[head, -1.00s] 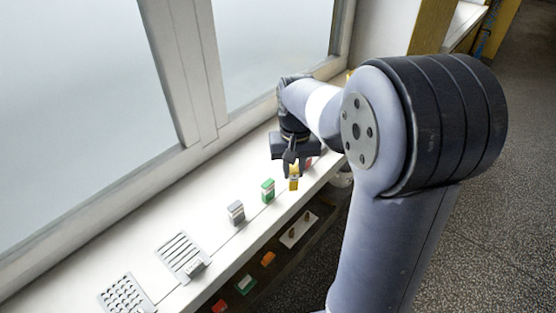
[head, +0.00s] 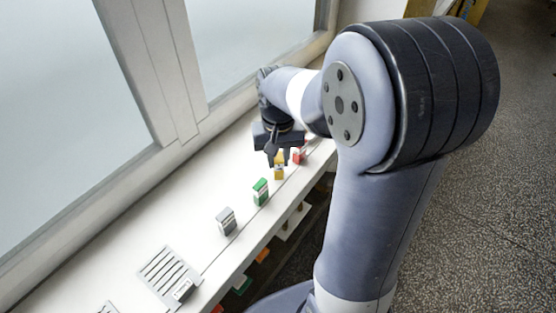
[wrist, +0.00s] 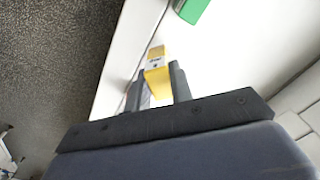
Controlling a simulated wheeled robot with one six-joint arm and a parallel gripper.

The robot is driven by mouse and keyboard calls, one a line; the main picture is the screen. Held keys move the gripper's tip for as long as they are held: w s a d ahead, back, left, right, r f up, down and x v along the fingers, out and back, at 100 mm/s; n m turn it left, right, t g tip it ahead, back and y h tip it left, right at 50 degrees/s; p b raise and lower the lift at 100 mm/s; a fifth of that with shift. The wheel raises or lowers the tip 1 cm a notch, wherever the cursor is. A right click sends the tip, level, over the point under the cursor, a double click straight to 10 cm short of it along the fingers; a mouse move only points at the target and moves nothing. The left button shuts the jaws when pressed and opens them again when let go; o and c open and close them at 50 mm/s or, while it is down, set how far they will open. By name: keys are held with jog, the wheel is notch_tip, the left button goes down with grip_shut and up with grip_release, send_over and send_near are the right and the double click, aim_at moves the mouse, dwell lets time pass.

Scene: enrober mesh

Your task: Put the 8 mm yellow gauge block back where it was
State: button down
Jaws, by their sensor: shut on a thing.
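The yellow gauge block (head: 279,171) is held in my gripper (head: 277,158), which is shut on it. In the wrist view the yellow block (wrist: 156,66) stands out past the fingertips of my gripper (wrist: 158,82). In the head view it is low over or on the white sill, in line between the green and red blocks. I cannot tell whether its lower end touches the sill.
A green block (head: 260,191) and a grey block (head: 226,221) stand nearer on the sill (head: 190,206); a red block (head: 299,153) stands just beyond. A slotted plate (head: 162,272) lies at the near end. The window frame (head: 150,80) rises along the left.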

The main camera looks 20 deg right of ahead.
aim_at(278, 157)
jog(key=shift+f, duration=0.5)
jog(key=shift+f, duration=0.1)
jog(key=c, duration=1.3)
grip_release()
jog(key=shift+o, duration=0.2)
notch_tip(278, 157, up, 12)
jog(key=p, duration=0.1)
